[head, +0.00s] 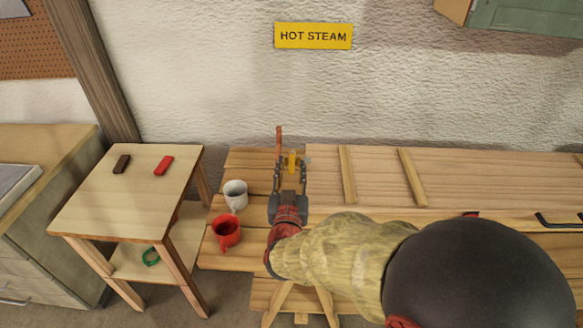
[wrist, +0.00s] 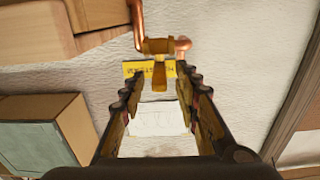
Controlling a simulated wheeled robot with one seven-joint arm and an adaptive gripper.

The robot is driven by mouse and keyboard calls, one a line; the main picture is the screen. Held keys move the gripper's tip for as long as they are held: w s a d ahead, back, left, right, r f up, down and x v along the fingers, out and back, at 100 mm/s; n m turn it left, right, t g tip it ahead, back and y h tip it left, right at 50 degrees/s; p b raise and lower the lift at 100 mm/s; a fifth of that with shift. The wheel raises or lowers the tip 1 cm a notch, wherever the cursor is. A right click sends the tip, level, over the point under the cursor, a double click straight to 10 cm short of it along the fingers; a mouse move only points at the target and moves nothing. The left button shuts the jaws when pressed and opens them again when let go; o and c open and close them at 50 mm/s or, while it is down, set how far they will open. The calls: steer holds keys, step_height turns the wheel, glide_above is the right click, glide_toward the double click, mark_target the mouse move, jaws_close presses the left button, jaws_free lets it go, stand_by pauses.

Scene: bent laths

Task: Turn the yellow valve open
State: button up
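The yellow valve (wrist: 159,48) sits on a copper pipe (wrist: 183,44) in front of the wall. Its yellow handle (wrist: 159,76) points down toward the middle of the wrist view. My gripper (head: 290,168) is open, with one finger on each side of the handle. In the wrist view the fingertips of my gripper (wrist: 160,82) are well apart, with clear gaps on both sides of the handle. I see no contact.
A yellow HOT STEAM sign (head: 313,36) is on the wall. A white mug (head: 236,194) and a red mug (head: 227,231) stand on the slatted bench (head: 240,260), just left of my gripper. A side table (head: 130,195) stands farther left. A green cabinet (head: 530,15) hangs upper right.

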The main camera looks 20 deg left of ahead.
steer(key=shift+x, duration=0.8)
steer(key=c, duration=0.3)
jaws_close()
